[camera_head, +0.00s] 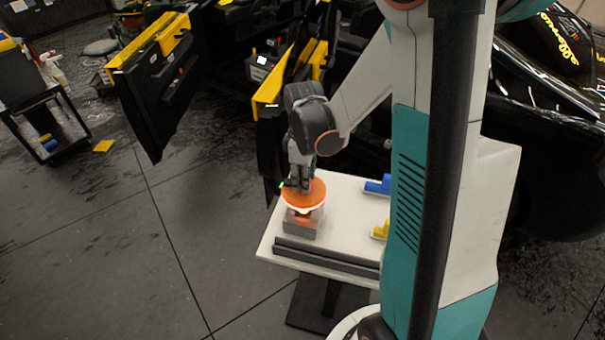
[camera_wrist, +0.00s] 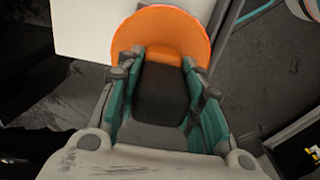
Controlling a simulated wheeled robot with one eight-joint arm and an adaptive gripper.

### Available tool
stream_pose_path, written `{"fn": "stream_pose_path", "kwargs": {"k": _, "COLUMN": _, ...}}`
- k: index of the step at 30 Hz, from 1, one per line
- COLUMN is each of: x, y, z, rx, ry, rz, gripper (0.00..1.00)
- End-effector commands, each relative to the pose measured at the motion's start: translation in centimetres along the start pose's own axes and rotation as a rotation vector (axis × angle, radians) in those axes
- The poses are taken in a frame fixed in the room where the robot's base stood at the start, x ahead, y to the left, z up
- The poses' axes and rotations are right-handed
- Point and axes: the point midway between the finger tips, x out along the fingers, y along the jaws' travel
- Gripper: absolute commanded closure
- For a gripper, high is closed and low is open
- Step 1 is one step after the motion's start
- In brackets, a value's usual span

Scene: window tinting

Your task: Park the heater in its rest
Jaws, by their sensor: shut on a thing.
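The heater (camera_head: 309,193) has a round orange disc with a white rim. It is at the left part of the white table, directly over a grey block-like rest (camera_head: 296,225) with some orange showing at its top. I cannot tell whether the heater touches the rest. My gripper (camera_head: 297,183) points down and is shut on the heater from above. In the wrist view, the orange disc (camera_wrist: 160,22) lies just beyond the fingertips, with a dark part (camera_wrist: 158,92) between the teal-lined fingers. The rest is hidden there.
The white table (camera_head: 345,215) also holds a dark bar (camera_head: 325,258) along its front, a blue tool (camera_head: 376,186) and a yellow tool (camera_head: 380,230). Black car doors (camera_head: 155,105) stand behind and left. A cart (camera_head: 45,125) is far left; the floor in front is clear.

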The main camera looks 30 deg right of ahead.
Motion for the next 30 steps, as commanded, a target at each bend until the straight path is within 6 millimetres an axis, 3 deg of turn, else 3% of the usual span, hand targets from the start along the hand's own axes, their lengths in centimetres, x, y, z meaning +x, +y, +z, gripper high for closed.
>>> {"fn": "stream_pose_path", "kwargs": {"k": 16, "x": 5.2, "y": 0.0, "z": 0.0, "rx": 0.0, "ry": 0.001, "rz": 0.0, "gripper": 1.0}}
{"fn": "stream_pose_path", "kwargs": {"k": 30, "x": 5.7, "y": 0.0, "z": 0.0, "rx": 0.0, "ry": 0.001, "rz": -0.001, "gripper": 1.0}}
